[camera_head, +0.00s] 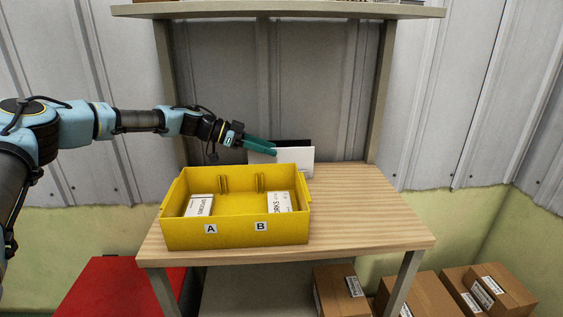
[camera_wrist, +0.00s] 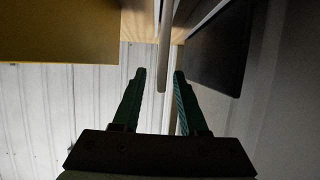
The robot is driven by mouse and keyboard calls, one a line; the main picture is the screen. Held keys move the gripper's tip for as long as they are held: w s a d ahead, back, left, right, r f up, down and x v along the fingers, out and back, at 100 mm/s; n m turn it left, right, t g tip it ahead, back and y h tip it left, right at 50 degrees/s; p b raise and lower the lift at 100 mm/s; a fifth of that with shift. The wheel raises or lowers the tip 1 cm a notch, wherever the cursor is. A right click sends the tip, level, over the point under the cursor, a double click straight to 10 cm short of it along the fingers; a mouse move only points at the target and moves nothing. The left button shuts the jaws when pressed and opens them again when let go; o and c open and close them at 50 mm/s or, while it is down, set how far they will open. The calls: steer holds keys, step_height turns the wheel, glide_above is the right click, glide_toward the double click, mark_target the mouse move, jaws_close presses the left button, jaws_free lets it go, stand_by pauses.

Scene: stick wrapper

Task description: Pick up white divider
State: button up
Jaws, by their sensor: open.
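The white divider (camera_head: 298,158) is a flat, upright panel behind the yellow bin on the wooden table. In the wrist view, a thin pale panel (camera_wrist: 165,45), which looks like the divider seen edge-on, lies between the lines of my two fingers. My gripper (camera_head: 275,148), with teal fingers, reaches in from the left at the divider's top left part. Its fingers (camera_wrist: 161,76) are apart in the wrist view. I cannot tell whether either finger touches the panel. The divider's lower part is hidden by the bin in the head view.
The yellow bin (camera_head: 190,237), labelled A and B, holds white boxes and stands in front of the divider. A black panel (camera_wrist: 218,45) stands close on the right in the wrist view. The table's right side (camera_head: 370,210) is clear. A shelf (camera_head: 280,11) hangs above.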

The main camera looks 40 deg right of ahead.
mark_target(281, 149)
steer(key=s+d+p, duration=0.2)
steer(key=d, duration=0.1)
steer(key=shift+s+f, duration=0.2)
steer(key=shift+s, duration=0.1)
steer(key=shift+d+f, duration=0.1)
steer(key=shift+f, duration=0.1)
jaws_close()
